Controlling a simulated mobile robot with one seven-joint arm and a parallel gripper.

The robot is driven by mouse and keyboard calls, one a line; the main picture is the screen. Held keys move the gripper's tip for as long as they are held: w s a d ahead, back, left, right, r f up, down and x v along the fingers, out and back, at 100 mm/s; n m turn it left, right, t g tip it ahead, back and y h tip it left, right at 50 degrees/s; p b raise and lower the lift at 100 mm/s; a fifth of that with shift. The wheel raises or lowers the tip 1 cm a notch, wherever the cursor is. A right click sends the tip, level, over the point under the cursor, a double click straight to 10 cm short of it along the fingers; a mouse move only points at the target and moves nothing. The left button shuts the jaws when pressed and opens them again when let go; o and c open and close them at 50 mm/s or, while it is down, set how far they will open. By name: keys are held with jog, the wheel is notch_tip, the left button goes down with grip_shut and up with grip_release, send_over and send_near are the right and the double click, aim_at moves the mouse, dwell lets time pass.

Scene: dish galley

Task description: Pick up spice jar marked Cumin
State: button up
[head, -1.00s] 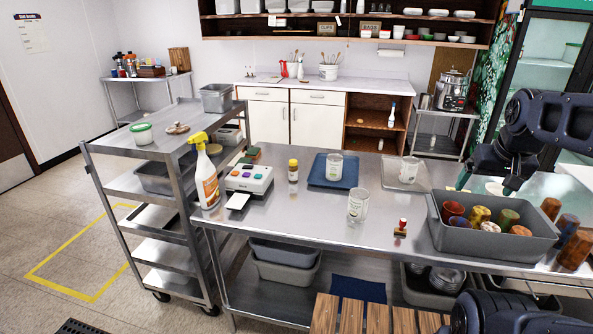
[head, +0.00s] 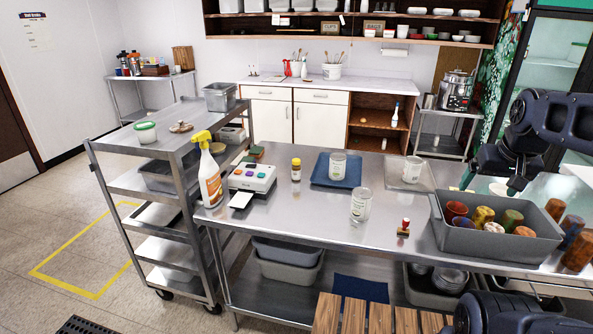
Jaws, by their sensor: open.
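Three clear jars with pale labels show in the head view, and their lettering is too small to read, so I cannot tell which is Cumin. One jar (head: 338,166) stands on a blue tray (head: 321,180). Another jar (head: 412,170) stands on a clear or grey tray (head: 393,182). A third jar (head: 360,205) stands upright on the bare steel table (head: 330,222). My gripper (head: 487,178) is open and empty at the right, above the table behind the grey bin and apart from all three jars.
A grey bin (head: 500,241) of coloured cups fills the table's right side. A red-handled stamp (head: 404,228), a yellow-capped bottle (head: 296,170), a label device (head: 252,178) and a spray bottle (head: 209,175) stand on the table. A steel cart (head: 122,183) adjoins the left end.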

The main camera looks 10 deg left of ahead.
jog(key=c, duration=0.6)
jog(key=shift+o, duration=0.2)
